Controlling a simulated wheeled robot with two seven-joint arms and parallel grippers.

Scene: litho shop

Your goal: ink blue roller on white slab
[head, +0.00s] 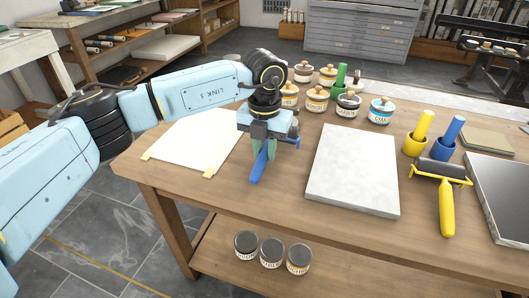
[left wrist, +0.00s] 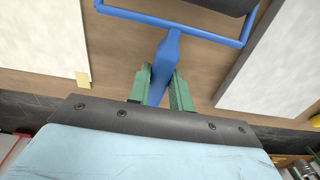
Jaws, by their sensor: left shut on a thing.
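My left gripper (head: 262,150) is shut on the handle of the blue roller (head: 259,166). It stands over the table between the paper sheet and the white slab. In the left wrist view the green fingers (left wrist: 160,90) clasp the blue handle (left wrist: 166,55), and the roller's dark drum (left wrist: 222,4) shows at the top edge. In the head view the gripper hides most of the roller. The white slab (head: 353,170) lies flat and bare to the right of the gripper, and its edge shows in the left wrist view (left wrist: 275,65). My right gripper is not in view.
A yellow roller (head: 446,207) lies right of the slab, near a dark slab (head: 500,190). Yellow (head: 415,145) and blue (head: 445,149) cups with tubes stand behind it. Ink cans, including a cyan one (head: 381,111), line the back. A taped paper sheet (head: 190,141) lies left.

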